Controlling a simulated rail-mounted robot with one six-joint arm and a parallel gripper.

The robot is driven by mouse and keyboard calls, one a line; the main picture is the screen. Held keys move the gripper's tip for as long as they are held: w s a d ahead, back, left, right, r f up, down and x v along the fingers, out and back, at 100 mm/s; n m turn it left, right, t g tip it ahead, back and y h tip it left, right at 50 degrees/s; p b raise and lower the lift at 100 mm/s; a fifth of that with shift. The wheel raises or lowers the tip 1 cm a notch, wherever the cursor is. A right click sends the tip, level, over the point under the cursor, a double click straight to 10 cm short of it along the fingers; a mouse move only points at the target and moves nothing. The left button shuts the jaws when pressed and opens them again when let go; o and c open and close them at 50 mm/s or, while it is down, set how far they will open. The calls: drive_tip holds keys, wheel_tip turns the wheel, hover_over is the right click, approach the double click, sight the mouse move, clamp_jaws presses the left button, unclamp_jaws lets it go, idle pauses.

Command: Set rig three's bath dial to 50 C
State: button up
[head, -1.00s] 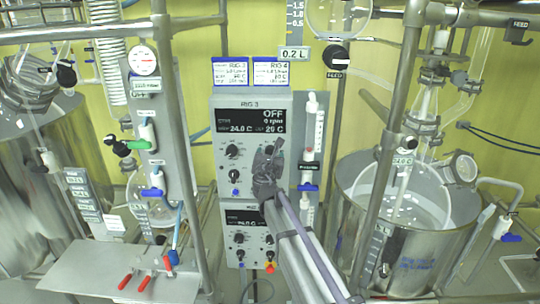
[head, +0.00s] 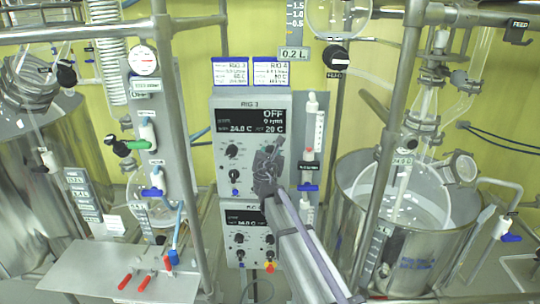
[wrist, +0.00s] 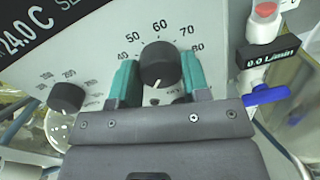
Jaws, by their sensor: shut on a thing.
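The rig three control box (head: 222,108) stands in the middle of the head view, labelled RIG 3. Its display (head: 248,122) reads OFF, 24.0 C and a set value of 20 C. The bath dial (wrist: 158,63) is a black knob in the wrist view, with a scale showing 40 to 80 around its top. A white mark on the knob points down, away from those numbers. My gripper (wrist: 158,76) is shut on the dial, one green finger on each side. In the head view my gripper (head: 268,160) hides the dial.
Another black knob (wrist: 66,98) sits left of the dial. A flowmeter with a blue valve (wrist: 266,95) is close on the right. A second control box (head: 228,216) is below. Steel posts and a steel bath (head: 425,255) flank the arm.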

drive_tip(key=m, duration=1.1)
drive_tip(key=m+y, duration=0.1)
drive_tip(key=m, duration=1)
drive_tip(key=shift+d+f+g, duration=0.15)
drive_tip(key=shift+g, duration=0.15)
idle(0.4)
drive_tip(key=o, duration=0.9)
